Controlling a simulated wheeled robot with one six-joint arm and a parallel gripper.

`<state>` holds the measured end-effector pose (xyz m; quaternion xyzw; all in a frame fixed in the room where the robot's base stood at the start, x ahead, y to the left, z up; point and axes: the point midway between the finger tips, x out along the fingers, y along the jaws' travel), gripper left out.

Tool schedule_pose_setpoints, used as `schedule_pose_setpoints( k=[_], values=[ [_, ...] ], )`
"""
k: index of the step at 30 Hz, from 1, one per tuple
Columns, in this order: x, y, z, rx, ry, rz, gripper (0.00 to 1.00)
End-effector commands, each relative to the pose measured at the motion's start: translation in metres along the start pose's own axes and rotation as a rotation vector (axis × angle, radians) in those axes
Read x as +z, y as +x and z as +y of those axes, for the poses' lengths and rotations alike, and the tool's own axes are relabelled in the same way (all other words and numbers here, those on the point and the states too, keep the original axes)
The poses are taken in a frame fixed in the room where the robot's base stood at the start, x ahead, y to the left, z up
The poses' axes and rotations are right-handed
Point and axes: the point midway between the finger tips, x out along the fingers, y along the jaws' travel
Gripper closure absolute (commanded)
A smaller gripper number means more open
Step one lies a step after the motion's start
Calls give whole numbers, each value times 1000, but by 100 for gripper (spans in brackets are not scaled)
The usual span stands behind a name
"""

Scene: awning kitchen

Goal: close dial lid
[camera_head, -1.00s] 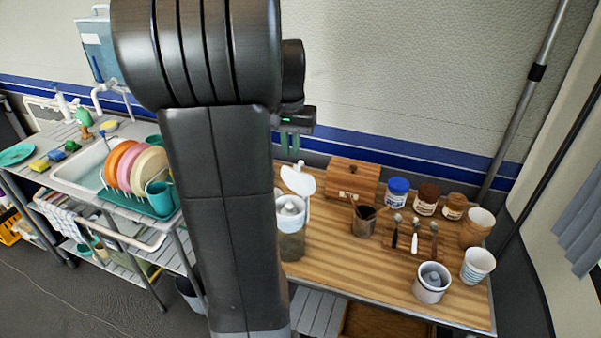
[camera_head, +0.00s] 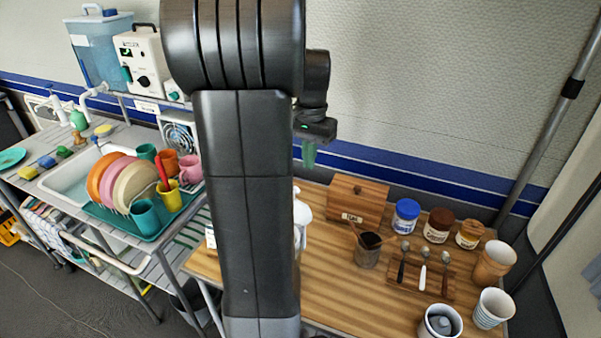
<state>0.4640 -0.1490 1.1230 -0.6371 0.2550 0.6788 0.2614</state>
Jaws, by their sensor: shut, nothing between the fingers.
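A white appliance (camera_head: 301,236) on the wooden counter is mostly hidden behind my arm. Its white, rounded raised lid (camera_head: 304,204) shows only in part, just right of my arm. I cannot see a dial on it or how far its lid stands open. My gripper (camera_head: 309,158) has green fingers pointing down, close together, shut and empty. In the picture it appears above the lid, apart from it.
A wooden box (camera_head: 356,201), a dark cup (camera_head: 368,250), spoons on a board (camera_head: 424,274), jars (camera_head: 406,215) and cups (camera_head: 493,262) stand on the counter (camera_head: 340,292). A dish rack (camera_head: 125,222) and a white machine with a dark knob (camera_head: 143,60) are at left.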

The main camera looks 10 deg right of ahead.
Motion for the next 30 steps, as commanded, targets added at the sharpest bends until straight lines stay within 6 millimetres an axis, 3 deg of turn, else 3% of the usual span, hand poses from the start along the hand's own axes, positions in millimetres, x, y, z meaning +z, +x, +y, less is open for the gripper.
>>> schedule_pose_setpoints(
  k=[3,12,30],
  values=[
    [4,20,0,1,-2,-2,100],
    [36,26,0,0,-1,1,100],
    [36,28,-4,1,-2,23,100]
  ],
)
